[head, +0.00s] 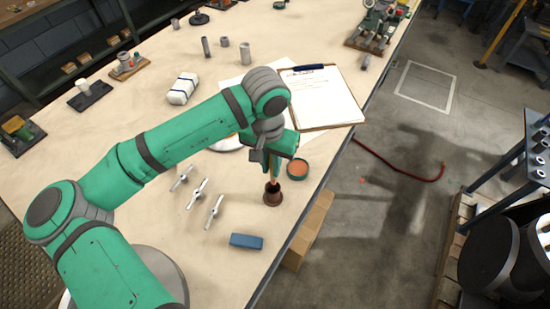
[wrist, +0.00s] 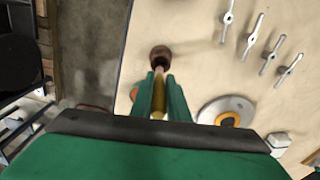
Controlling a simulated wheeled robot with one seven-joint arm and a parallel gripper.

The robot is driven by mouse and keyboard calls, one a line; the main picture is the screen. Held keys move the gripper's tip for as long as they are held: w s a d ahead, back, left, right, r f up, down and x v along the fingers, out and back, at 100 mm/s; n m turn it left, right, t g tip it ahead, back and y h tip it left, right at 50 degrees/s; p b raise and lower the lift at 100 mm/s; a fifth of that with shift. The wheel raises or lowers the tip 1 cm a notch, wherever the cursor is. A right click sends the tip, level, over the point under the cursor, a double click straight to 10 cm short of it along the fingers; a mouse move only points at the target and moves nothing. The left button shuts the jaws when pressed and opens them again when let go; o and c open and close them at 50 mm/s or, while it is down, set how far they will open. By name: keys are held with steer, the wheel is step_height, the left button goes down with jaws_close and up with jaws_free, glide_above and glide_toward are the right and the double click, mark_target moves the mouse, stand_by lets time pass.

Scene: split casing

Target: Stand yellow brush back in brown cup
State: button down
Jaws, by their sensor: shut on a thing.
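The brown cup (head: 272,199) stands upright near the right edge of the bench, and it also shows at the top of the wrist view (wrist: 160,51). My gripper (head: 273,168) is above the cup and points down at it. In the wrist view its two green fingers (wrist: 161,92) are shut on the yellow brush (wrist: 158,104). The brush's lower end (head: 274,186) is at the cup's mouth, roughly upright. I cannot tell how far it reaches inside. The fingers hide part of the brush.
A round tin with an orange top (head: 297,169) stands close behind the cup. Several silver wing-shaped parts (head: 198,193) lie to the left. A blue block (head: 246,241) lies in front. A clipboard (head: 325,97) lies farther back. The bench's right edge is near.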

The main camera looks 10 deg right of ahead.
steer(key=f, duration=0.4)
steer(key=shift+w+f, duration=0.1)
steer(key=shift+w, duration=0.15)
steer(key=shift+s+a+f, duration=0.1)
steer(key=shift+s+f, duration=0.1)
steer(key=shift+f, duration=0.75)
steer(key=c, duration=1.6)
jaws_free()
steer(key=shift+c, duration=0.2)
